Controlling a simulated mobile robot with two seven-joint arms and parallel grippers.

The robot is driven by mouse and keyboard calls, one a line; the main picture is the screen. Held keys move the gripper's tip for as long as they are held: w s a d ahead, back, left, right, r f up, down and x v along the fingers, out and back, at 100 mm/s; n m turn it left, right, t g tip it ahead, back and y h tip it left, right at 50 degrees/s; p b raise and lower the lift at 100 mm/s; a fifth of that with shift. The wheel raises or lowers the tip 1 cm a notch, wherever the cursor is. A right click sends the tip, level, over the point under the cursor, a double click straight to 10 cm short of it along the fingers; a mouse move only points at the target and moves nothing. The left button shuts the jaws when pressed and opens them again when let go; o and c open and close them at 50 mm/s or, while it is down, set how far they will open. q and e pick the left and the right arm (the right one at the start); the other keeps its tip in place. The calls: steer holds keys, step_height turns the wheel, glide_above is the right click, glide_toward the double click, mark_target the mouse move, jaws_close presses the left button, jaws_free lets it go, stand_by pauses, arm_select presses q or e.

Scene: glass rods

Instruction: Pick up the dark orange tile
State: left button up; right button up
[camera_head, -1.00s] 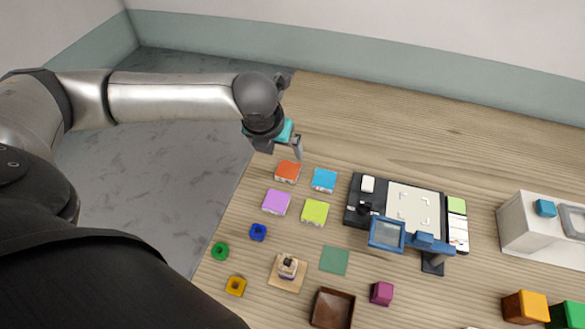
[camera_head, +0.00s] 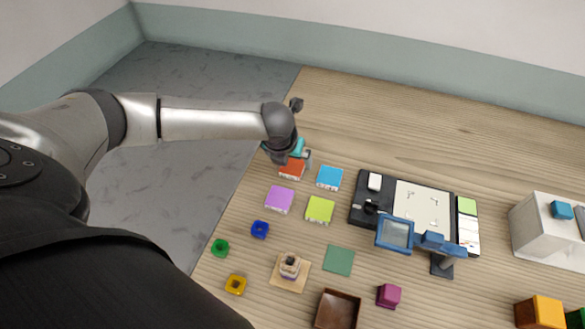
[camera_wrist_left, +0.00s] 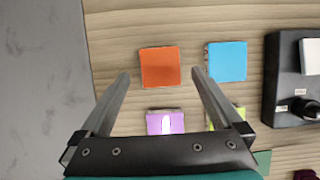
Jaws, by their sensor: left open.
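The dark orange tile (camera_head: 291,170) lies on the wooden table near its left edge, partly covered by my left gripper in the head view. In the left wrist view the dark orange tile (camera_wrist_left: 160,67) is fully visible, just beyond and between the fingertips. My left gripper (camera_wrist_left: 160,72) is open and empty, its two fingers spread wider than the tile. In the head view my left gripper (camera_head: 295,155) is over the tile's far side. My right gripper is not in view.
A blue tile (camera_head: 330,178) lies close to the right of the orange one. A purple tile (camera_head: 279,199) and a lime tile (camera_head: 320,210) lie nearer. A black device (camera_head: 371,185) stands further right. The table's far side is clear.

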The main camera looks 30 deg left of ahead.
mark_target(293, 165)
arm_select(q)
steer(key=shift+b+x, duration=0.35)
steer(key=shift+x, duration=1.5)
steer(key=shift+s+d, duration=0.1)
steer(key=c, duration=1.5)
